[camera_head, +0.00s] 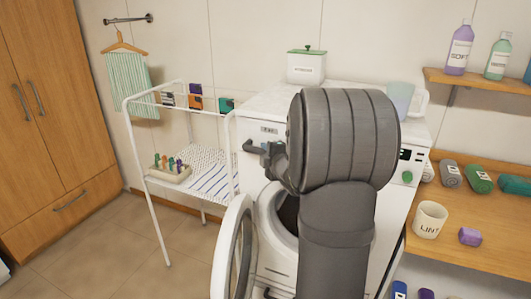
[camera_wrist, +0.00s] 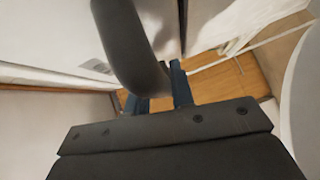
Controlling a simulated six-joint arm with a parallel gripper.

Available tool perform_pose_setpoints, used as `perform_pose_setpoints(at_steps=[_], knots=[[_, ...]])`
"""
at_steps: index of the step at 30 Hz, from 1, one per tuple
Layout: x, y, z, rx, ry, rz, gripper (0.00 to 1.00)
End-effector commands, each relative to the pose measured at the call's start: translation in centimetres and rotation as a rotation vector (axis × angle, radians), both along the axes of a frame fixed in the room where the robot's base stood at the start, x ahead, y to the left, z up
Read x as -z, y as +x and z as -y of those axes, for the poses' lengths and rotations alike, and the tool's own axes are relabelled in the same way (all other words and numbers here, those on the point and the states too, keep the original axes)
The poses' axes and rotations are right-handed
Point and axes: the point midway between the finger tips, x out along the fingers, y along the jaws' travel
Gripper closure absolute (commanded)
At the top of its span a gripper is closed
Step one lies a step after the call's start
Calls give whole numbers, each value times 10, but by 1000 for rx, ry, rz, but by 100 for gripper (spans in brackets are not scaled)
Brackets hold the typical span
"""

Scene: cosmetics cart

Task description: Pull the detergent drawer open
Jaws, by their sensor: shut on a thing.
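The white washing machine (camera_head: 385,215) stands in the middle of the head view, its round door (camera_head: 232,250) swung open to the left. The detergent drawer (camera_head: 268,131) is at its upper left, with a small label and a dark handle (camera_head: 252,147). My gripper (camera_head: 272,154) is at this handle, partly hidden by my arm. In the wrist view the dark curved handle (camera_wrist: 133,45) runs down between the two blue-grey fingers of my gripper (camera_wrist: 160,95), which is shut on it. The drawer looks about flush with the machine's front, but my arm hides part of it.
A white drying rack (camera_head: 165,215) with cloths and a peg tray (camera_head: 168,172) stands left of the machine. A lidded white box (camera_head: 306,66) and a clear jug (camera_head: 402,100) stand on top. A wooden shelf (camera_head: 470,250) with a LINT cup (camera_head: 430,220) is at right.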

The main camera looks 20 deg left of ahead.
Motion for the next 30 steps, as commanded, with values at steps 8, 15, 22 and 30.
perform_pose_setpoints(at_steps=[8, 15, 22, 30], knots=[[0, -10, 0, -1, 0, 0, 100], [0, -53, -1, -4, 0, -1, 100], [0, -111, -1, -5, 0, -1, 100], [-1, -168, -1, -4, 1, 0, 100]])
